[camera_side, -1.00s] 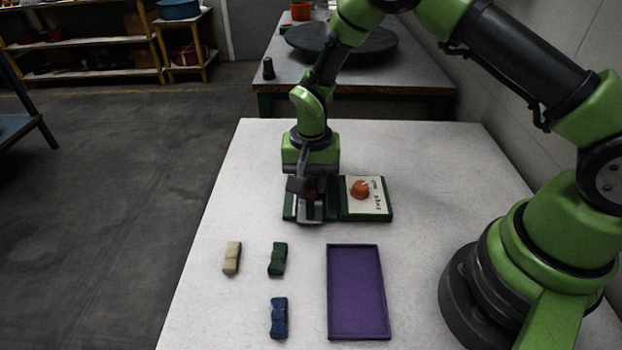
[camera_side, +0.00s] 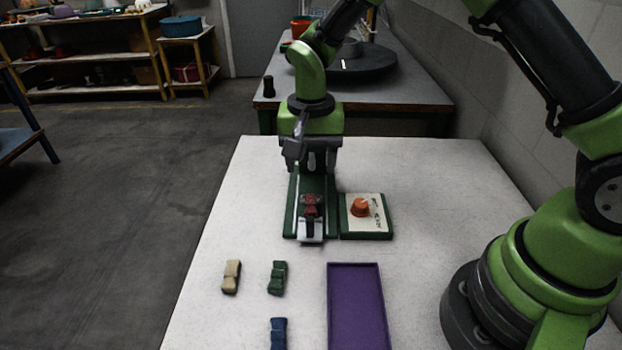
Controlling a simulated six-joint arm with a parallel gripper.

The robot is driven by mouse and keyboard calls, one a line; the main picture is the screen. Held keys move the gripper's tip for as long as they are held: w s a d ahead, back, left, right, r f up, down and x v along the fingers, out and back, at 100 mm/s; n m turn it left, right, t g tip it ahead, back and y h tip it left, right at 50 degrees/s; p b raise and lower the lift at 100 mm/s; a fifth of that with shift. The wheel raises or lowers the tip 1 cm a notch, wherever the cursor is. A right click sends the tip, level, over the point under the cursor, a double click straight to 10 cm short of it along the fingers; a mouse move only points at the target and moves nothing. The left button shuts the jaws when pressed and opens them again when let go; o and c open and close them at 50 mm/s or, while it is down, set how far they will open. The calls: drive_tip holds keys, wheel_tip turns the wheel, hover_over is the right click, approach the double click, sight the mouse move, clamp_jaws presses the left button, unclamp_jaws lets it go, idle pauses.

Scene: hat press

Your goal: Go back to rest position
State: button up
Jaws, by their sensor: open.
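My gripper (camera_side: 310,158) points down above the back part of the green press (camera_side: 291,215) on the white table. Its fingers are apart and nothing shows between them. A dark red piece (camera_side: 311,204) sits in the press, near a pale plate at the front. Beside it on the right is a green-edged control panel (camera_side: 379,226) with an orange knob (camera_side: 360,207). The rear of the press is partly hidden by my gripper.
On the table lie a beige block (camera_side: 231,276), a green block (camera_side: 277,277) and a blue block (camera_side: 278,333). A purple tray (camera_side: 356,300) lies to their right. A second table (camera_side: 410,95) stands behind. The table's left part is clear.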

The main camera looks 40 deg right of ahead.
drive_tip(key=s+d+r+n+t+y, duration=0.15)
drive_tip(key=s+r, duration=0.25)
drive_tip(key=r, duration=0.4)
drive_tip(key=s+r+n+t, duration=0.15)
drive_tip(key=s+r, duration=0.25)
drive_tip(key=r, duration=0.4)
drive_tip(key=s+r+n+t, duration=0.2)
drive_tip(key=s+r+t, duration=0.2)
drive_tip(key=s, duration=0.8)
drive_tip(key=shift+s+d, duration=0.2)
drive_tip(key=shift+s, duration=0.15)
drive_tip(key=shift+y, duration=0.25)
drive_tip(key=shift+c, duration=0.5)
